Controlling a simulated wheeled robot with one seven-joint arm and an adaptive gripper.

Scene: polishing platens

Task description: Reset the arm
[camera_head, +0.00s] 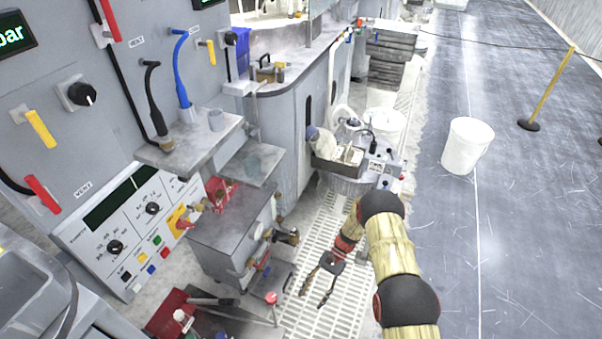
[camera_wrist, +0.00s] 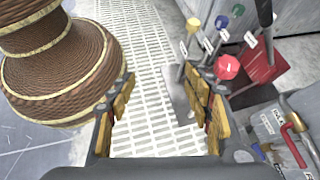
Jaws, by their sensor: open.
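My gripper (camera_head: 313,296) hangs at the end of my arm, low in the middle of the head view. Its two dark fingers are spread apart and point down toward a pale slotted floor grating. In the wrist view my gripper (camera_wrist: 163,88) shows yellow-brown finger pads on both sides. The far undersides of the fingers are hidden.
A grey machine block (camera_head: 228,225) and red-based tools (camera_head: 168,318) stand left of the gripper. A cluttered cart (camera_head: 345,172) stands beyond it. A white bucket (camera_head: 467,146) and a yellow post (camera_head: 552,90) stand on the right floor, which is mostly clear.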

